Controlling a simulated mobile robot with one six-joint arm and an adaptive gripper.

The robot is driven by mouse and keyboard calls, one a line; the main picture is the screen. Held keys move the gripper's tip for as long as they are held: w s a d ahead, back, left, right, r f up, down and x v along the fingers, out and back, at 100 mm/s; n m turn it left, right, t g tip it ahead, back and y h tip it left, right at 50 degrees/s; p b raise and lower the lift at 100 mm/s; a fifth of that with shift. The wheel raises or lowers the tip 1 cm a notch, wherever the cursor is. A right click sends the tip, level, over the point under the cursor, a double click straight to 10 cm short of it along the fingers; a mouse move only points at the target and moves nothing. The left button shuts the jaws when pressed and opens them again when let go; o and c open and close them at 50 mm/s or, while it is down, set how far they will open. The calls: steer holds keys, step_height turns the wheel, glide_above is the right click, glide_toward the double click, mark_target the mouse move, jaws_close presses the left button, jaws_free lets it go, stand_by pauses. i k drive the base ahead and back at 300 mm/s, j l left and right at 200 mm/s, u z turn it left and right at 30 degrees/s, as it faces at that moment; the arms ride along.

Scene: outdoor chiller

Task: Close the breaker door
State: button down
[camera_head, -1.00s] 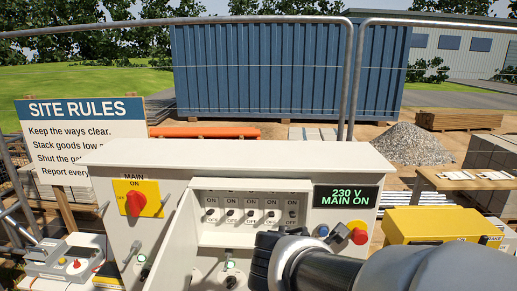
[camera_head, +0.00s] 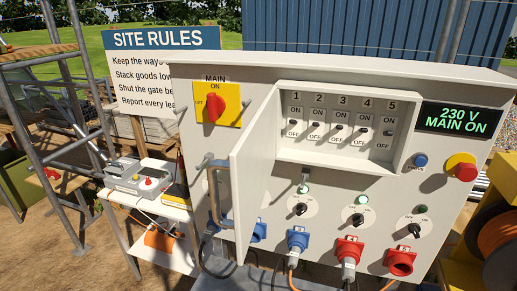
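The breaker door (camera_head: 254,158) is a pale panel on the left side of the breaker recess (camera_head: 345,165). It stands open, swung out toward me. A metal bar handle (camera_head: 216,195) shows at its near edge. The recess holds several numbered breaker switches (camera_head: 341,127) marked ON and OFF, and they are uncovered. My gripper is not in view, so whether it is open or shut is hidden.
The cabinet (camera_head: 440,85) carries a red main switch (camera_head: 216,107), a red stop button (camera_head: 465,171) and a lit display (camera_head: 458,118). Blue and red plugs with cables hang along its lower front. A cable reel (camera_head: 497,238) stands at right, a side table (camera_head: 155,203) at left.

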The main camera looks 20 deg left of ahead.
mark_target(251, 160)
steer(key=k+j, duration=0.1)
steer(key=j, duration=0.65)
steer(key=j+z, duration=0.1)
steer(key=j, duration=0.6)
steer(key=k, duration=0.05)
